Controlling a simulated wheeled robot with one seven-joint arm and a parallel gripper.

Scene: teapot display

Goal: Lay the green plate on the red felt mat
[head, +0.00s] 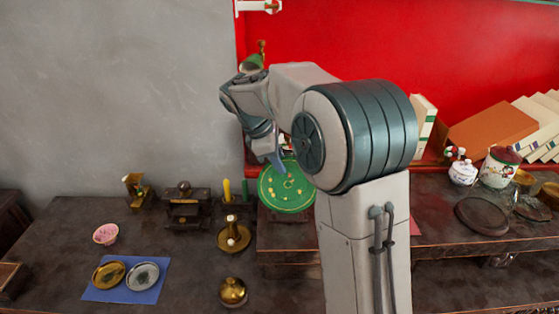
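The green plate (288,196) is round with small light marks. It is tilted up with its face towards me, at the left end of the raised wooden shelf. My gripper (278,163) points down at the plate's upper edge, and a fingertip overlaps the rim. The gap between the fingers is hidden, so I cannot tell whether they are closed on the rim. A small red patch (415,226) shows on the shelf just right of my arm, probably the red felt mat; my arm hides the rest.
A blue mat (126,293) with two small dishes lies on the lower table at left, near a pink bowl (106,234). Brass candle holder (234,238) and brass pot (233,291) stand left of the shelf. Jars (500,168), a dark round plate (482,216) and books are at right.

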